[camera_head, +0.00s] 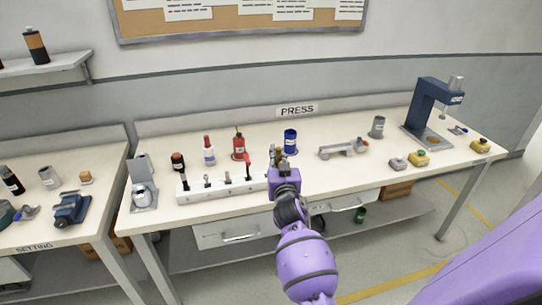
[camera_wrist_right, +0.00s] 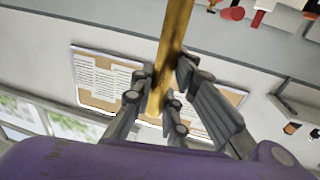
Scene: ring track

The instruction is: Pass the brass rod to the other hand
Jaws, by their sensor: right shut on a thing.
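The brass rod (camera_wrist_right: 176,38) shows in the right wrist view as a long golden bar. It runs from the top edge down between the fingers of my right gripper (camera_wrist_right: 162,90). My right gripper is shut on it near its lower end. In the head view my right gripper (camera_head: 284,163) is above the front edge of the press bench, beside the white block of tools. There the rod is mostly hidden by the gripper and too small to make out clearly. My left gripper is not in view.
The press bench (camera_head: 330,178) carries a white tool block (camera_head: 215,190), a red can (camera_head: 239,146), a blue can (camera_head: 290,142), a grey fixture (camera_head: 343,150) and a blue press (camera_head: 425,110). A second bench (camera_head: 95,177) stands at the left. Bare benchtop lies right of my gripper.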

